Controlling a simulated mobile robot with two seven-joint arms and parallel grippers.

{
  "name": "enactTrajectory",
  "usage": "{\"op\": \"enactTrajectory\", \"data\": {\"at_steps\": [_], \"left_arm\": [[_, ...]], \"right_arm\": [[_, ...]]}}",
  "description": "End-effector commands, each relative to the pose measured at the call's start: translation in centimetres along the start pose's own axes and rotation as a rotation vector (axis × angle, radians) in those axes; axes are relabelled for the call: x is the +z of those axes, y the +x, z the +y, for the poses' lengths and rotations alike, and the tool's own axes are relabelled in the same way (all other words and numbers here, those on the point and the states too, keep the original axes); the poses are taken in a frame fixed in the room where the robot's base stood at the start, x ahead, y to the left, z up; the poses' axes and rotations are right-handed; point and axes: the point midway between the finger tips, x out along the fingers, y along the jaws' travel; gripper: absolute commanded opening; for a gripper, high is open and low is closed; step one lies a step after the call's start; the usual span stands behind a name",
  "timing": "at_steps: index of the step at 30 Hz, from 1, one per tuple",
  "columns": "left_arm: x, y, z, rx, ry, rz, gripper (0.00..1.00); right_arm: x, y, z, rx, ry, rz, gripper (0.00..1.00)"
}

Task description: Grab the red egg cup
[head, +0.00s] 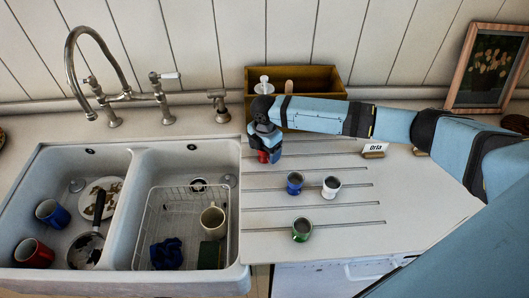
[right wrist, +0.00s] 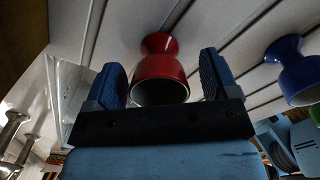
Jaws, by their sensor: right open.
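The red egg cup (right wrist: 160,68) stands on the grooved drainboard. In the right wrist view it is between the two blue finger pads of my right gripper (right wrist: 166,80), with a gap on each side. The gripper is open around it. In the head view my right gripper (head: 266,154) reaches down by the sink's right edge, and only a little of the red egg cup (head: 264,157) shows beneath it. My left gripper is not in view.
Blue (head: 294,183), white (head: 331,187) and green (head: 302,229) egg cups stand to the right on the drainboard. A wooden box (head: 300,75) is behind, and a name card (head: 375,148) stands to the right. The double sink (head: 133,205) with dishes lies left.

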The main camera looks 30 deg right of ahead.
Motion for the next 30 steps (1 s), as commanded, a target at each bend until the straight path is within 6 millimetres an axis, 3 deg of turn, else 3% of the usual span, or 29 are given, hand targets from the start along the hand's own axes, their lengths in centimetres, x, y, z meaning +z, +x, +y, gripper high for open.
{"op": "enactTrajectory", "data": {"at_steps": [1, 8, 17, 22, 26, 30], "left_arm": [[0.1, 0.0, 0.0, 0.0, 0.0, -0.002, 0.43], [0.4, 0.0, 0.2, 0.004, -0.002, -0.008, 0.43], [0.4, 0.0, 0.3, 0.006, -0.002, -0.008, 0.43], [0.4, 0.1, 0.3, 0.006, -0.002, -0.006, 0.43], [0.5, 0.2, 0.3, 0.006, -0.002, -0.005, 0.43], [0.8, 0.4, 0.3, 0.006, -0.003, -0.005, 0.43]], "right_arm": [[0.0, 0.0, 0.0, 0.0, 0.0, 0.0, 0.78], [0.0, 0.0, 0.0, 0.0, 0.0, 0.0, 0.27], [0.0, -0.2, 0.0, 0.001, 0.0, 0.0, 0.26], [0.0, -1.3, 0.1, 0.003, 0.001, 0.0, 0.26], [0.1, -3.3, 0.1, 0.003, 0.0, -0.001, 0.26], [0.0, -6.9, 0.1, 0.006, -0.001, -0.001, 0.26]]}}
